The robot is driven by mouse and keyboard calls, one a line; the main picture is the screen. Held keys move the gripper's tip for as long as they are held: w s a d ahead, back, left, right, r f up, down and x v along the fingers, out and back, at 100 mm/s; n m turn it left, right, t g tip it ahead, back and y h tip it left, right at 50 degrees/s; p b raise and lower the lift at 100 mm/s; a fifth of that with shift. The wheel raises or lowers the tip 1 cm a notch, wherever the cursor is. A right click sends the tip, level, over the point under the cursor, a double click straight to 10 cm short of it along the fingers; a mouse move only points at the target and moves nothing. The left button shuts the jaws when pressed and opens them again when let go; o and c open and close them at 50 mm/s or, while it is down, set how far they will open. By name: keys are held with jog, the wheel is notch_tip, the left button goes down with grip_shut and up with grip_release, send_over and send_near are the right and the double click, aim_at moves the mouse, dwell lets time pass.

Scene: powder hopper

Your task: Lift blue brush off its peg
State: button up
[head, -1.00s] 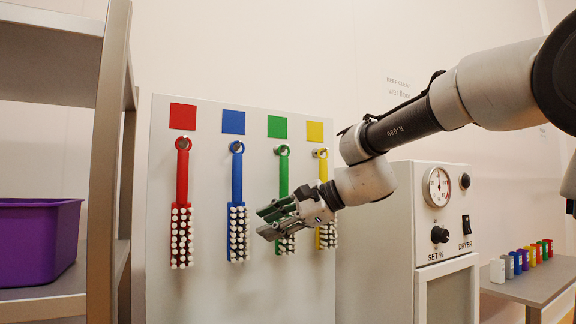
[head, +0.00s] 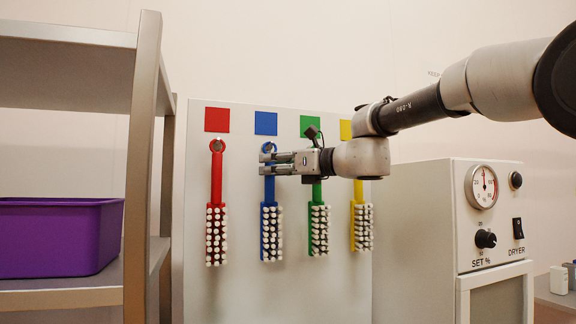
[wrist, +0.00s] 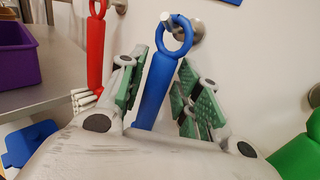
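The blue brush (head: 270,218) hangs bristles-down on the board, its ring around a metal peg (wrist: 194,30) near the top. In the wrist view, the blue handle (wrist: 156,88) rises between the two green-padded fingers of my gripper (wrist: 160,92), with its ring (wrist: 174,36) above them. My gripper (head: 268,164) is at the upper handle, just below the ring, in the head view. The fingers stand apart on either side of the handle, and a narrow gap seems to show.
A red brush (head: 216,225) hangs left of it; green (head: 319,230) and yellow (head: 362,225) brushes hang right. A blue square (head: 265,123) marks the board above. A shelf with a purple bin (head: 55,235) stands left. A dryer unit (head: 440,215) stands right.

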jog(key=shift+w+a, duration=0.4)
jog(key=shift+a, duration=0.15)
grip_shut()
jog(key=shift+r, duration=0.15)
jog(key=shift+r, duration=0.5)
jog(key=s+d, duration=0.2)
jog(key=s, duration=0.5)
jog(key=shift+s, duration=0.15)
